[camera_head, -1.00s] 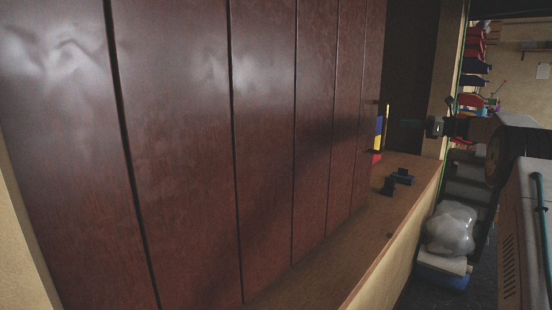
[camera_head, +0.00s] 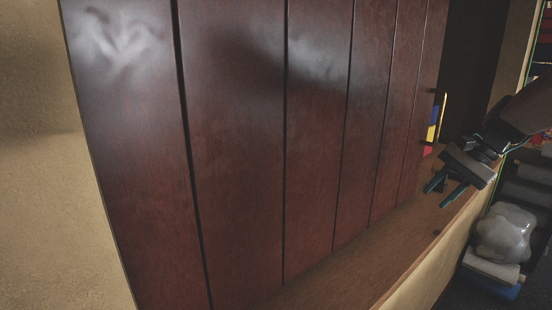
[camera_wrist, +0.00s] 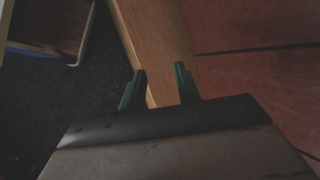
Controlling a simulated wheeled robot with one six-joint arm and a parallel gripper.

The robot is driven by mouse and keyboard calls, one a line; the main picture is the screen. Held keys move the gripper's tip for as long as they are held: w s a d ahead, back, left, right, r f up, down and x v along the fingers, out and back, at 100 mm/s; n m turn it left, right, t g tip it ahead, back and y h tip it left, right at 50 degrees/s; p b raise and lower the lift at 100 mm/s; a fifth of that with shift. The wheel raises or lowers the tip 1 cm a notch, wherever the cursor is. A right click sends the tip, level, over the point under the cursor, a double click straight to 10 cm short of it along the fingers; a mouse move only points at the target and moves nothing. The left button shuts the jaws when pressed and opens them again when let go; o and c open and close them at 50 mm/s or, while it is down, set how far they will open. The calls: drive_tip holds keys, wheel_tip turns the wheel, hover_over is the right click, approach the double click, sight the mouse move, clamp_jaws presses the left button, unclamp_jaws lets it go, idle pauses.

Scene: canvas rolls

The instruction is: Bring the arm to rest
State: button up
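My gripper (camera_head: 442,187) is at the right of the head view, in front of the wooden ledge below the dark red panelled door. In the wrist view my gripper (camera_wrist: 159,80) shows two green fingers standing apart with nothing between them. The ledge (camera_wrist: 158,40) and dark floor lie beyond the fingers. The gripper is open and empty. My arm reaches in from the right edge of the head view.
The dark red panels (camera_head: 235,130) fill the middle of the head view. The wooden ledge (camera_head: 345,262) runs along their foot. A whitish wrapped bundle (camera_head: 503,232) sits low at the right. A plain tan wall (camera_head: 40,200) is at the left.

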drive_tip(key=s+a+f+n+h, duration=0.1)
drive_tip(key=s+a+n+h, duration=0.2)
drive_tip(key=s, duration=1.2)
drive_tip(key=s+a+f+n+h, duration=0.1)
drive_tip(key=s+a+n+h, duration=0.2)
drive_tip(key=s+a+n, duration=0.4)
drive_tip(key=s+a, duration=0.1)
drive_tip(key=s, duration=0.7)
drive_tip(key=shift+a+f+n, duration=0.15)
drive_tip(key=shift+a+n, duration=0.25)
